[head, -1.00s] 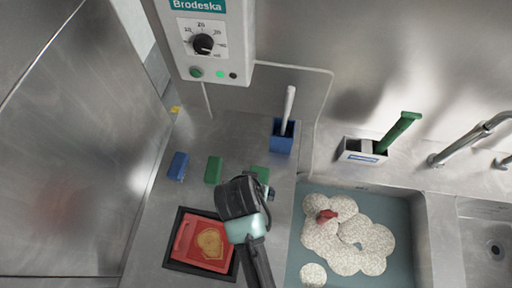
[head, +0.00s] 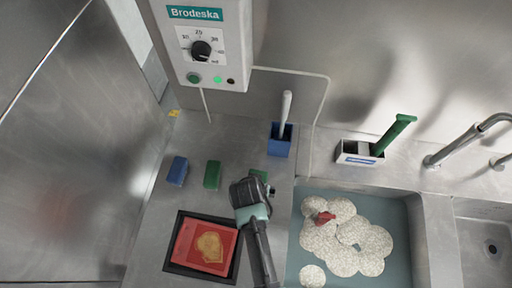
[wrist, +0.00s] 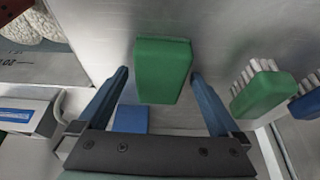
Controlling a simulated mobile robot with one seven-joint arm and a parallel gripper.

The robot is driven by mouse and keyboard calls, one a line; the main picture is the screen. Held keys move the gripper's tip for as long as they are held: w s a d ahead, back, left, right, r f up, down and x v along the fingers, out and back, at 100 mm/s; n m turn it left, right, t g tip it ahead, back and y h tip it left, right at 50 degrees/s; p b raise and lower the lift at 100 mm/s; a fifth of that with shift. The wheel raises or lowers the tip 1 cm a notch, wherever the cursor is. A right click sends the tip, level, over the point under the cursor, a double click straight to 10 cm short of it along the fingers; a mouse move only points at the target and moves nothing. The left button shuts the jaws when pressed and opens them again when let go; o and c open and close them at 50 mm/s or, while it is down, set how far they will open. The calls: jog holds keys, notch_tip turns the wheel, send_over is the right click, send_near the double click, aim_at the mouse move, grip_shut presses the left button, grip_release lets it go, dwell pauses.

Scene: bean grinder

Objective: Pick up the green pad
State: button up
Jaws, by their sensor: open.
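The green pad (wrist: 163,70) is a plain green block in the wrist view. It lies between the two finger tips of my gripper (wrist: 160,74), with a gap visible on both sides. My gripper is open and holds nothing. In the head view my gripper (head: 262,188) is over the counter, and only a corner of the green pad (head: 259,174) shows behind it.
A green brush (wrist: 260,92) with white bristles and a blue brush (head: 177,171) lie left of the pad in the head view. A blue holder (head: 280,146) stands behind it. A black-rimmed tray (head: 172,262) is in front; the foamy sink (head: 398,215) is right.

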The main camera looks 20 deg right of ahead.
jog(key=c, duration=1.3)
notch_tip(320, 180, up, 10)
jog(key=shift+f+b, duration=0.1)
jog(key=shift+b, duration=0.2)
